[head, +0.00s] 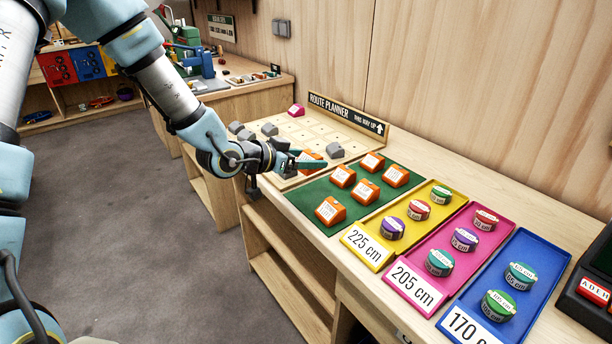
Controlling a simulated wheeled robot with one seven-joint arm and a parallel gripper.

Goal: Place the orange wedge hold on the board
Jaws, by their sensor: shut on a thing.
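The board (318,133) is a pale wooden grid at the far end of the bench, with a "ROUTE PLANNER" sign along its back. My gripper (308,163) is at the board's near edge, beside the green mat (310,199). It is shut on an orange wedge hold (311,155), which is partly hidden behind the fingers. I cannot tell whether this hold touches the board. Several other orange wedge holds (366,190) with white labels sit on the green mat, to the right of and nearer than my gripper.
Several grey holds (270,129) and one pink hold (296,110) are on the board. Yellow (405,222), pink (407,272) and blue (541,244) trays with round tapes line the bench to the right. A wooden wall stands behind.

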